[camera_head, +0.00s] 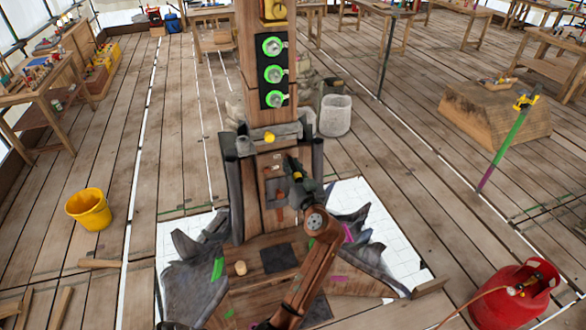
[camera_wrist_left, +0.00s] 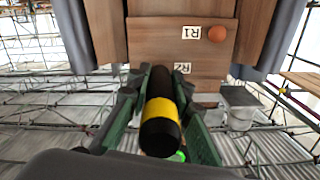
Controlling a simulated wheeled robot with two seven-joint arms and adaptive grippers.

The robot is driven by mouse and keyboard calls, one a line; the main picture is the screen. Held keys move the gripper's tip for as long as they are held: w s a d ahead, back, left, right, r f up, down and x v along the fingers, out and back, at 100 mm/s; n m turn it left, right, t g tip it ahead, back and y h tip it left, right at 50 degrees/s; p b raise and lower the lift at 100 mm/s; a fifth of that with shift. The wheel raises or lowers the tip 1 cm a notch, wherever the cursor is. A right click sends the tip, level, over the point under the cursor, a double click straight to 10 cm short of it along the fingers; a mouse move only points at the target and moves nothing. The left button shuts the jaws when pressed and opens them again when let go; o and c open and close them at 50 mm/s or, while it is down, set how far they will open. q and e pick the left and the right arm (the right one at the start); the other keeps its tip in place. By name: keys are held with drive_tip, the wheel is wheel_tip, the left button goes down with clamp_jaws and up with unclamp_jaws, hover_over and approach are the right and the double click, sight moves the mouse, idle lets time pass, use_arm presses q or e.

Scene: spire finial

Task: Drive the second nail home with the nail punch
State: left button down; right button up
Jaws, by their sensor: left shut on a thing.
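My left gripper (camera_head: 299,178) is in front of the wooden post in the head view. In the left wrist view its green fingers (camera_wrist_left: 165,105) are shut on the nail punch (camera_wrist_left: 162,112), a dark cylinder with a yellow band. The punch's far end points at the wooden face (camera_wrist_left: 150,45) near the label R2 (camera_wrist_left: 182,68). I cannot tell whether it touches a nail; the second nail is not visible there. An orange-brown round head (camera_wrist_left: 217,33) sits beside the label R1 (camera_wrist_left: 190,33). My right gripper is not in view.
The post (camera_head: 250,60) carries several green-ringed fittings (camera_head: 273,73). Torn grey sheeting (camera_head: 195,275) surrounds its base. A yellow bucket (camera_head: 90,208) stands left, a red gas cylinder (camera_head: 515,295) lower right, and a grey bin (camera_head: 335,115) behind. Plank floor between them is mostly clear.

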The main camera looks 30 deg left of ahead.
sight(297, 176)
use_arm(q)
drive_tip(key=shift+w+a+r, duration=0.15)
drive_tip(key=shift+w+a, duration=0.1)
drive_tip(key=shift+a, duration=0.05)
drive_tip(key=shift+w+a, duration=0.15)
drive_tip(key=shift+w+a+b, duration=0.15)
drive_tip(key=shift+a+b, duration=0.05)
drive_tip(key=shift+b, duration=0.1)
drive_tip(key=shift+v, duration=1.25)
drive_tip(key=shift+b+v, duration=0.4)
drive_tip(key=shift+v, duration=0.5)
drive_tip(key=shift+b+v, duration=0.3)
drive_tip(key=shift+v, duration=0.9)
drive_tip(key=shift+d, duration=0.15)
